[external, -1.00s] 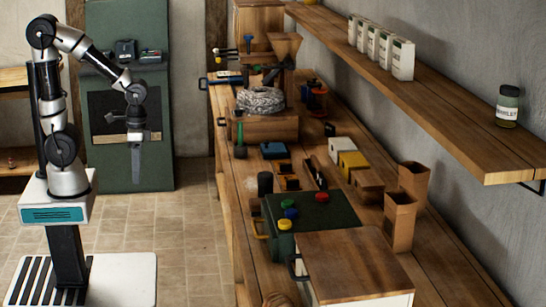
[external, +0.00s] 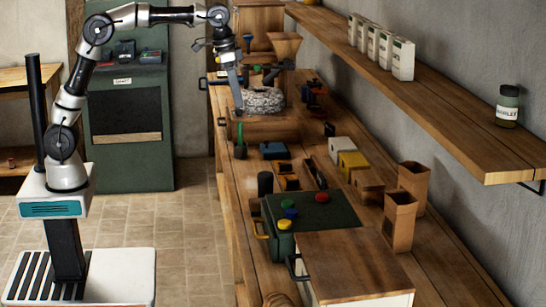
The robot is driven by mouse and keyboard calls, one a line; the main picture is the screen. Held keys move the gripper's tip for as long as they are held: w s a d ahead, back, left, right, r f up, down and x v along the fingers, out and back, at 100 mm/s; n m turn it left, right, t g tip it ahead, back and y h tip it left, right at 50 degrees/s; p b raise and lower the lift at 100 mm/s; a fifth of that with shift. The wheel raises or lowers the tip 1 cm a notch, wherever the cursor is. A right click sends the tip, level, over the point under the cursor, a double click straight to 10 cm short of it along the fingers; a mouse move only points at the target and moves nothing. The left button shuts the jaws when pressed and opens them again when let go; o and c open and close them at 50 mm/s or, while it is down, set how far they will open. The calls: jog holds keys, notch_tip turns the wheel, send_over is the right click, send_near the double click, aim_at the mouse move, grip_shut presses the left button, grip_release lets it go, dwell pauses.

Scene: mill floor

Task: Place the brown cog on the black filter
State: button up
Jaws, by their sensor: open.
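My gripper (external: 239,104) is open and points down over the left side of the workbench, in front of or just beside the grey stone ring of the mill. Nothing shows between its fingers, though they are small and dark here. A black upright cylinder (external: 265,184), perhaps the black filter, stands on the bench's left side, behind the green box. My gripper is well away from both.
The grey stone ring (external: 263,101) sits on a wooden block. A green box (external: 312,210) with coloured knobs and a wood-topped box (external: 352,262) fill the near bench. Yellow and white boxes and brown bags line the right. A shelf (external: 420,75) overhangs the wall side.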

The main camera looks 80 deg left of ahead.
jog(key=w+a+f+g, duration=0.1)
jog(key=w+a+f, duration=0.1)
jog(key=w+f, duration=0.5)
jog(key=g+p, duration=0.1)
jog(key=g, duration=0.1)
send_over(265, 187)
jog(key=w+d, duration=0.2)
jog(key=w, duration=0.3)
notch_tip(265, 187, down, 12)
notch_tip(265, 187, down, 12)
jog(key=shift+s+a+r+b, duration=0.1)
jog(key=shift+s+b, duration=0.05)
jog(key=shift+b, duration=0.9)
jog(key=shift+d+f, duration=0.15)
jog(key=shift+f, duration=1.3)
jog(key=shift+d+f, duration=0.15)
jog(key=shift+f, duration=1.25)
grip_shut()
jog(key=shift+r, duration=0.1)
